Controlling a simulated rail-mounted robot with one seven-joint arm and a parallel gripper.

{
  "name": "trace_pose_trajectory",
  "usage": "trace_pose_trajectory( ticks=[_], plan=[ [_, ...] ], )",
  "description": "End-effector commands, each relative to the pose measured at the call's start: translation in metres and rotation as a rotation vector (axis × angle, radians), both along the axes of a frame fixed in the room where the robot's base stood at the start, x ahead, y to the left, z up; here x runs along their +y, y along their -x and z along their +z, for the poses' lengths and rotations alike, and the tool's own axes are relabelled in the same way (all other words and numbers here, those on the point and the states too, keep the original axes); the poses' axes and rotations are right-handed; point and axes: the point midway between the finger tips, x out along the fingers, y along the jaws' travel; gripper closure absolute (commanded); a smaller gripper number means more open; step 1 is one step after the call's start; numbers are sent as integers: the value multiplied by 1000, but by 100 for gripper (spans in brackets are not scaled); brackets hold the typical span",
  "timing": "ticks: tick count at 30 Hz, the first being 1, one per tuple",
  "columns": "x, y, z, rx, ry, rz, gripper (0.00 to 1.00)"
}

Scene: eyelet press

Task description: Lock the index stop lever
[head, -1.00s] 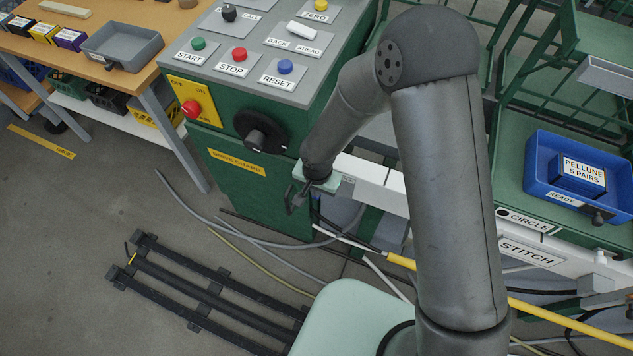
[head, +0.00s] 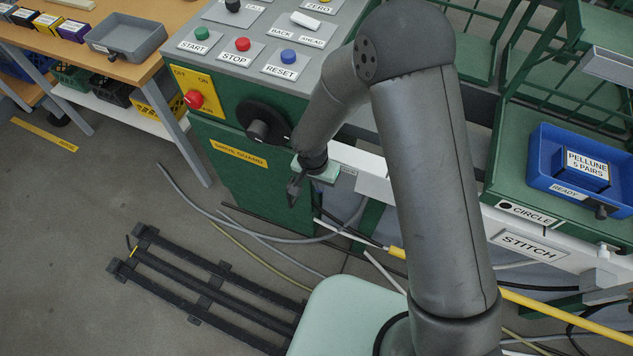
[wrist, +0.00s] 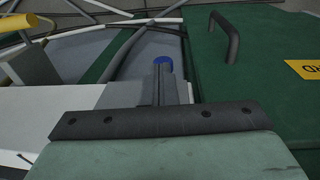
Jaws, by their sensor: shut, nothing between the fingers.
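My gripper (head: 293,194) hangs beside the green cabinet's front right edge in the head view, fingers together and empty. In the wrist view its closed fingers (wrist: 161,78) point away from the pale green palm, over a grey and white beam. A round blue knob-like end (wrist: 163,61) shows just beyond the fingertips; I cannot tell whether they touch it. It may belong to the index stop lever, but no label on it can be read. The lever's shaft and locked position are hidden from me. In the head view my arm and gripper cover that area.
The green cabinet (head: 245,185) carries a black rotary handle (head: 262,127), a red switch (head: 194,99) and a yellow guard label (head: 238,153). A dark loop handle (wrist: 229,35) stands up right of my fingers. Cables (head: 285,243) lie on the floor below. A blue bin (head: 570,165) sits right.

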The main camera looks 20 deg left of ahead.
Motion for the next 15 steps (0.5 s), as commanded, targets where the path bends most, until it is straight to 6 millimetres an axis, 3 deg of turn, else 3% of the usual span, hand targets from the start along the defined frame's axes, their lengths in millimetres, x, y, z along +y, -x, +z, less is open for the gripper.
trace_pose_trajectory(
  ticks=[15],
  plan=[
    [0, 0, 16, 0, 0, 0, 100]
  ],
)
